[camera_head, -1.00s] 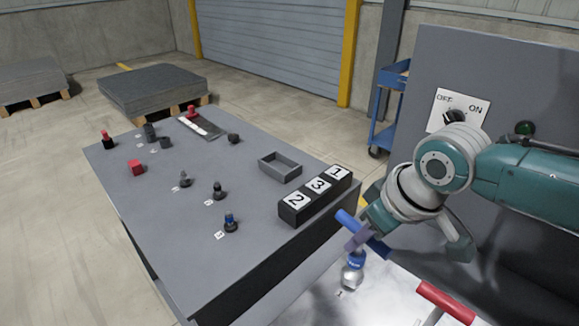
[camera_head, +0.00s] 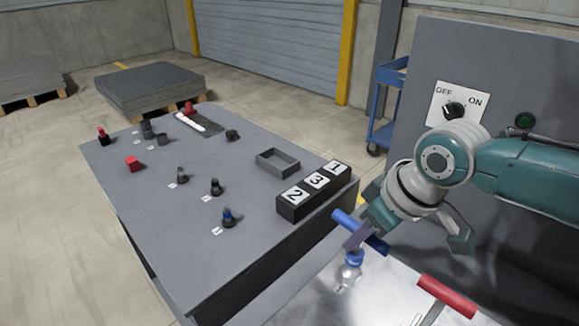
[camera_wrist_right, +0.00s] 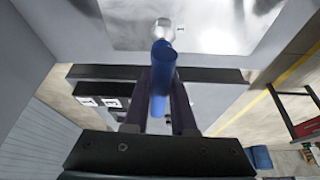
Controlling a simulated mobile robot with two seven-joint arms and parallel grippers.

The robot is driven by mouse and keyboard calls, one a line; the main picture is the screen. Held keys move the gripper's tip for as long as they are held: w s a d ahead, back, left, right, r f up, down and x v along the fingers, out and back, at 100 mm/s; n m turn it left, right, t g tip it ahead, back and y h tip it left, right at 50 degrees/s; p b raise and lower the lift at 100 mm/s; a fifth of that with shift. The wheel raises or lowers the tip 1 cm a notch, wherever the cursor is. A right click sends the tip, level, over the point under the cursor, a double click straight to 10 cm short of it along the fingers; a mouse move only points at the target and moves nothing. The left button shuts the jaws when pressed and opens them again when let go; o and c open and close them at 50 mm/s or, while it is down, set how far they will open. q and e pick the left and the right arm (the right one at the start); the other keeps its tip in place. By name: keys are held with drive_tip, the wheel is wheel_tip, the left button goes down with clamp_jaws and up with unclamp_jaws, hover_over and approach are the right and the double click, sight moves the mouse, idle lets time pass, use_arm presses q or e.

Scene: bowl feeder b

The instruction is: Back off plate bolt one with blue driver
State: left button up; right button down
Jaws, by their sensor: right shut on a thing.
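The blue driver (camera_head: 345,222) has a blue T-shaped handle, with a blue collar and a silver, rounded lower part below it. My right gripper (camera_head: 357,238) is shut on the handle, its dark fingers around the bar. In the right wrist view the blue driver (camera_wrist_right: 163,62) lies between the fingers, with the silver part (camera_wrist_right: 163,29) beyond it against the shiny metal plate (camera_wrist_right: 215,25). The plate (camera_head: 390,290) shows at the bottom of the head view. The driver's lower end is at the plate by a small label; the bolt itself cannot be made out. My left gripper is not in view.
A red-handled tool (camera_head: 446,297) stands on the plate to the right. The grey table (camera_head: 250,240) holds a black block numbered 2, 3, 1 (camera_head: 315,190), a grey tray (camera_head: 278,163) and several small parts. A panel with an OFF/ON knob (camera_head: 455,108) stands behind my arm.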

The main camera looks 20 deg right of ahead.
drive_tip(key=shift+n+y, duration=0.3)
drive_tip(key=shift+n, duration=0.5)
drive_tip(key=shift+b, duration=0.35)
drive_tip(key=shift+w+d+f+n+b, duration=0.1)
drive_tip(key=shift+n+b, duration=0.35)
drive_tip(key=shift+n, duration=0.05)
drive_tip(key=shift+n+g+y+b, duration=0.3)
drive_tip(key=shift+n+y+b, duration=0.1)
drive_tip(key=shift+n, duration=0.2)
drive_tip(key=shift+n+y+b, duration=0.3)
drive_tip(key=shift+n+b, duration=0.45)
drive_tip(key=shift+n, duration=0.05)
drive_tip(key=shift+n+g+b, duration=0.3)
drive_tip(key=shift+n, duration=0.1)
